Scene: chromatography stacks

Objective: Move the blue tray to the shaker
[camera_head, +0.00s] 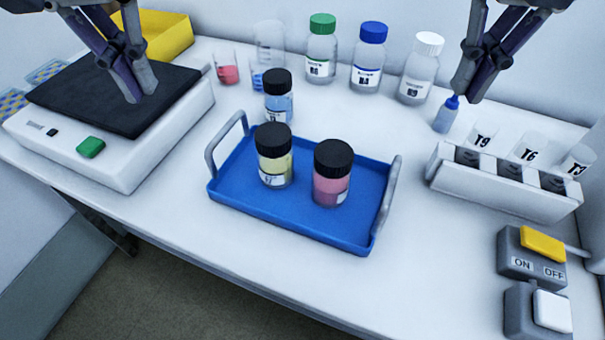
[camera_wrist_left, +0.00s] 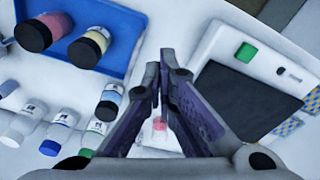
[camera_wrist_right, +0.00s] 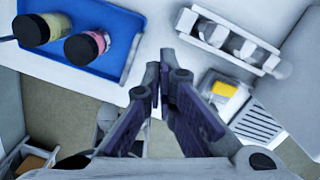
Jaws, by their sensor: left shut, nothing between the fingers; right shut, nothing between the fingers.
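The blue tray (camera_head: 300,227) sits on the white bench in the middle of the head view, with a grey handle at each end. Two black-capped bottles stand upright in it, one yellow (camera_head: 274,158) and one pink (camera_head: 332,175). The shaker (camera_head: 110,135), white with a black top plate and a green button, stands to the left. My left gripper (camera_head: 145,97) is shut and empty, above the shaker's plate in the head view. My right gripper (camera_head: 464,95) is shut and empty, above the bench's right side. Both are apart from the tray, which also shows in the left wrist view (camera_wrist_left: 120,42) and right wrist view (camera_wrist_right: 125,45).
A black-capped blue bottle (camera_head: 279,100) stands just behind the tray. Beakers and green-, blue- and white-capped bottles (camera_head: 368,58) line the back. A white rack (camera_head: 500,185) and a switch box (camera_head: 528,258) are at right. Bare bench lies between tray and shaker.

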